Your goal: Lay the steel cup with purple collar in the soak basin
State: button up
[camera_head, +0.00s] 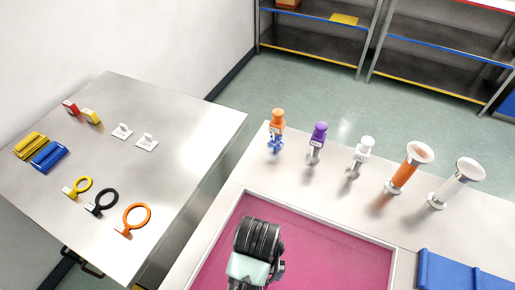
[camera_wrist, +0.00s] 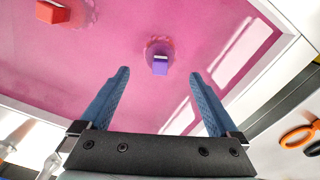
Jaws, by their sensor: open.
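The soak basin (camera_head: 331,256) is a pink recess with a pale rim in the bench top; it also fills much of the wrist view (camera_wrist: 215,35). A small purple-topped piece with a steel lower part (camera_head: 318,140) stands on the bench behind the basin. In the wrist view a purple block with a pale label (camera_wrist: 160,65) lies in the basin, with a rounded pinkish shape around it. I cannot tell whether this is the steel cup's collar. My gripper (camera_wrist: 160,85) is open and empty, its blue fingers above the basin; the head view mostly shows my wrist.
A red block (camera_wrist: 52,12) also shows in the basin. An orange-and-blue piece (camera_head: 276,130), a white-topped piece (camera_head: 362,153) and two flared pieces (camera_head: 408,168) stand along the back. A blue container (camera_head: 450,272) is at right. The left table (camera_head: 180,110) holds rings and blocks.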

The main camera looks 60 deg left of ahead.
jog(key=shift+r, duration=0.65)
jog(key=w+a+r+m+t+y, duration=0.3)
jog(key=w+r+t, duration=0.4)
jog(key=w+r, duration=1)
jog(key=w+d+r+m+t, duration=0.1)
jog(key=w+d+r+t, duration=0.1)
jog(key=w+r, duration=0.15)
jog(key=w+d+r+m+t+y, duration=0.1)
jog(key=w+r+t, duration=0.1)
jog(key=r, duration=0.3)
jog(key=w+d+r+t, duration=0.2)
jog(key=r, duration=0.2)
jog(key=d+r+m+t+h, duration=0.15)
jog(key=d+r+t, duration=0.3)
jog(key=r, duration=0.75)
jog(key=d+r+m+t+y, duration=0.15)
jog(key=d+r+t, duration=0.3)
jog(key=r, duration=0.65)
jog(key=s+d+r+m+t+h, duration=0.1)
jog(key=s+d+r+t+h, duration=0.1)
jog(key=r, duration=0.4)
jog(key=s+d+r+m+t+h, duration=0.1)
jog(key=s+d+r+t+h, duration=0.1)
jog(key=s+r, duration=0.5)
jog(key=d+t, duration=0.1)
jog(key=d, duration=0.1)
jog(key=shift+s+d+r+m, duration=0.2)
jog(key=shift+d+r+m, duration=0.05)
jog(key=shift+d+m, duration=0.15)
